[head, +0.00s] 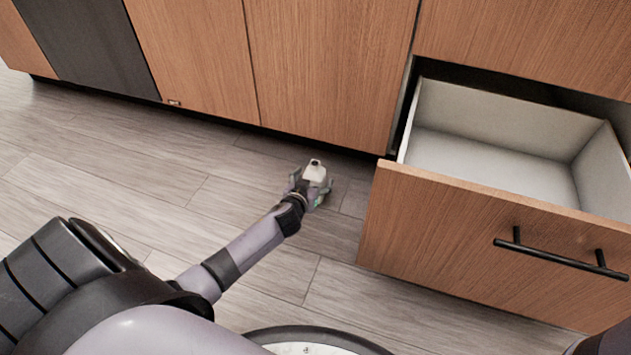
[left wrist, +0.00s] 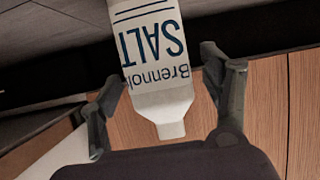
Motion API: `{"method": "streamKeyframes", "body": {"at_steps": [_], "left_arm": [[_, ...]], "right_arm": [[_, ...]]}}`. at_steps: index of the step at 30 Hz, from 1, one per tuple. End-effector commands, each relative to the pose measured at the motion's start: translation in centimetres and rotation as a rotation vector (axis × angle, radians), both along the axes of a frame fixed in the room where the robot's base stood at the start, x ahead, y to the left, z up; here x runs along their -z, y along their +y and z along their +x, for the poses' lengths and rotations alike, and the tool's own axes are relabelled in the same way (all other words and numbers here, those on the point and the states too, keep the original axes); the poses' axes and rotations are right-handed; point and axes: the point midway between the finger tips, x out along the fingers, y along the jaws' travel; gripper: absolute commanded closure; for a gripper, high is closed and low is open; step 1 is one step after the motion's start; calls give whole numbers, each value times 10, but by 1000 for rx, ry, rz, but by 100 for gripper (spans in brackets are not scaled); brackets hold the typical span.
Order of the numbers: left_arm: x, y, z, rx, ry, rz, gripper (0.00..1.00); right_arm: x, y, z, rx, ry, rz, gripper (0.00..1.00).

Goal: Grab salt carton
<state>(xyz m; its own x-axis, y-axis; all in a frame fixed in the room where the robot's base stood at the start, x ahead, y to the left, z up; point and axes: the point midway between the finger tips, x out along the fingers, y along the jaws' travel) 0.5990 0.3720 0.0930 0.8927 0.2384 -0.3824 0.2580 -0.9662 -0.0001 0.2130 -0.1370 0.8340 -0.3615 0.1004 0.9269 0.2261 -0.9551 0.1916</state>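The salt carton (head: 315,171) is white with a small spout-like top, low in front of the cabinets near the open drawer. In the left wrist view the carton (left wrist: 155,55) appears upside down, with blue "Brennol SALT" lettering and its narrow top toward my palm. My left gripper (head: 311,181) reaches down to it, one finger on each side. In the left wrist view the left gripper (left wrist: 162,80) is open around the carton, with a gap visible at the right finger. The carton's far end is cut off there. My right gripper is not in view.
An open, empty drawer (head: 465,198) with a black handle (head: 560,261) juts out to the right of the carton. Wooden cabinet fronts (head: 330,70) stand close behind it. The wood-plank floor (head: 110,170) to the left is clear.

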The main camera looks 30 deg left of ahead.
Motion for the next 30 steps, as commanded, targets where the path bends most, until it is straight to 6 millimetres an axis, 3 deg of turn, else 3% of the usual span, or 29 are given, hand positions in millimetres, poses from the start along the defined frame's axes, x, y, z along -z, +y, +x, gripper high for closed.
{"method": "streamKeyframes", "body": {"at_steps": [30], "left_arm": [[-1, 0, 1, 1, -3, 0, 94]], "right_arm": [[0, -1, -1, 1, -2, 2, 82]]}}
